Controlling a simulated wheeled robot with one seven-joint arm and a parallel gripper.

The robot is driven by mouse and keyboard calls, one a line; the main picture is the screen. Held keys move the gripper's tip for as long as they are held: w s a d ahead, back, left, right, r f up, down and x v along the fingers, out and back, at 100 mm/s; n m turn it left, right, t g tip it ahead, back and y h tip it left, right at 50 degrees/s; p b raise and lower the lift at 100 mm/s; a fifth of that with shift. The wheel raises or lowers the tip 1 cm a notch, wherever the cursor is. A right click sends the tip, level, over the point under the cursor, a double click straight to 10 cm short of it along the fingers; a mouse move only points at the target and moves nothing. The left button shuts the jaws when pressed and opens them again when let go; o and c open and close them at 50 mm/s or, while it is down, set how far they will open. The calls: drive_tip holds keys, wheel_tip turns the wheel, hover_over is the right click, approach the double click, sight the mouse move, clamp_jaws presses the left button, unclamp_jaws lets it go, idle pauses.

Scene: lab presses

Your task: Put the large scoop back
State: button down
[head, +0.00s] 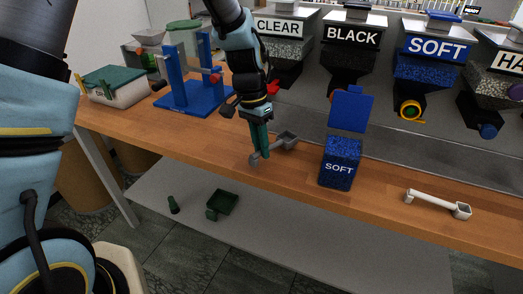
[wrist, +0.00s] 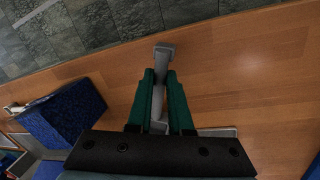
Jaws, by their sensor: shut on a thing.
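A grey scoop (head: 287,142) is at the wooden bench, left of the blue SOFT box. My gripper (head: 259,156) points down from above, with its green fingers shut on the scoop's handle. In the wrist view, the handle of the grey scoop (wrist: 164,52) runs between the two fingers of my gripper (wrist: 162,82); most of its cup is hidden by the gripper body. I cannot tell whether the scoop touches the bench or hangs just above it. A white scoop (head: 438,204) lies on the bench at the right. Which one is the larger is unclear.
The open blue SOFT box (head: 340,165) stands right of my gripper. A blue press frame (head: 192,95) and a white bin with a green lid (head: 113,85) stand at the left. Hoppers labelled CLEAR, BLACK and SOFT (head: 428,65) line the back. A green tray (head: 223,202) lies below the bench.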

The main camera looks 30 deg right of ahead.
drive_tip(key=shift+f, duration=1.05)
drive_tip(key=shift+f, duration=0.15)
drive_tip(key=c, duration=0.8)
unclamp_jaws()
drive_tip(key=shift+c, duration=0.2)
wheel_tip(320, 180, up, 12)
drive_tip(key=w+b, duration=0.2)
drive_tip(key=b, duration=0.1)
drive_tip(key=w+a+n+t, duration=0.1)
drive_tip(key=w+a+n, duration=0.15)
drive_tip(key=a, duration=0.35)
drive_tip(key=w+a+n, duration=0.2)
drive_tip(key=w+a, duration=0.2)
drive_tip(key=a, duration=0.2)
drive_tip(key=a+f+n+t, duration=0.2)
drive_tip(key=a+n, duration=0.8)
drive_tip(key=a, duration=1.5)
drive_tip(key=shift+s+a+f+t, duration=0.2)
drive_tip(key=shift+s+f+t, duration=0.15)
drive_tip(key=shift+f, duration=0.25)
